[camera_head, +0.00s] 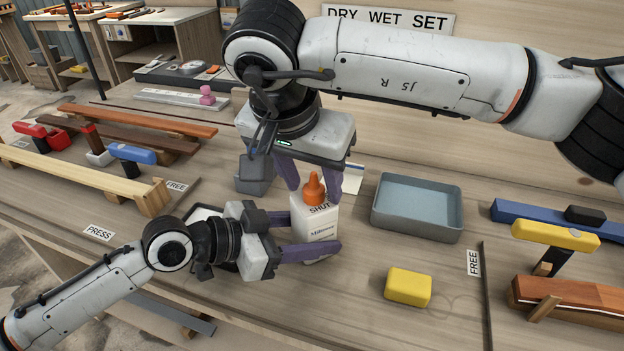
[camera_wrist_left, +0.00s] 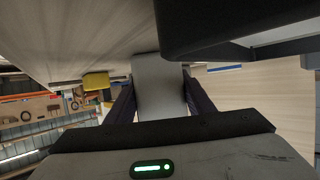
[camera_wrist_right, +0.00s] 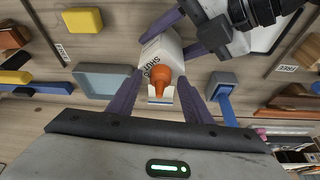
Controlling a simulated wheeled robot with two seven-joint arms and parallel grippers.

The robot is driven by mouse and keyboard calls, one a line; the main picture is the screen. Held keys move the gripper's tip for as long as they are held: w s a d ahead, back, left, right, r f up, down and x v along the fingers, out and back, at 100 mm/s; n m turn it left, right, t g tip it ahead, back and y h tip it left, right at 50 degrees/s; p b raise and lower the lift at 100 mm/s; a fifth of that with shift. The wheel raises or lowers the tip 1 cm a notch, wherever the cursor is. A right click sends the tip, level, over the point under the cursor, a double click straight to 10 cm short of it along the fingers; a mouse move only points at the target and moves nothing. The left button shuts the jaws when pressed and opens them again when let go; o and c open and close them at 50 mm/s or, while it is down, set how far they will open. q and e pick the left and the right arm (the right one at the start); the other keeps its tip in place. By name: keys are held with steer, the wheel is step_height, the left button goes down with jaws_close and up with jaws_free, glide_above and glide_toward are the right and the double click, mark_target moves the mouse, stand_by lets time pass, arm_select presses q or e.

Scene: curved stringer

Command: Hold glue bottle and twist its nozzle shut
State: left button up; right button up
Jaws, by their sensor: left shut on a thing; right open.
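The white glue bottle (camera_head: 314,228) stands upright on the bench, with "SHUT" printed near its top. My left gripper (camera_head: 312,232) is shut on the bottle's body from the left, one finger on each side. In the left wrist view the pale bottle (camera_wrist_left: 160,85) fills the gap between the fingers. The orange nozzle (camera_head: 314,187) is on top of the bottle. My right gripper (camera_head: 315,190) points down from above, open, with its purple fingers on either side of the nozzle. In the right wrist view the nozzle (camera_wrist_right: 160,77) sits between the fingers, apart from both.
A grey-blue tray (camera_head: 418,235) lies right of the bottle, and a yellow block (camera_head: 408,287) lies in front of it. A dark tray edge shows under my left gripper.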

steer(key=c, duration=1.1)
steer(key=shift+o, duration=0.2)
steer(key=shift+m, duration=0.3)
steer(key=m+g+h, duration=0.1)
steer(key=m, duration=0.3)
steer(key=shift+a, duration=0.15)
steer(key=m+g+h, duration=0.1)
steer(key=m, duration=0.3)
steer(key=shift+w, duration=0.15)
steer(key=m+g, duration=0.2)
steer(key=m, duration=0.2)
steer(key=shift+w+a, duration=0.1)
steer(key=shift+w, duration=0.05)
steer(key=shift+m+g, duration=0.7)
steer(key=shift+m, duration=1.1)
steer(key=shift+w+m, duration=0.1)
steer(key=shift+m, duration=0.2)
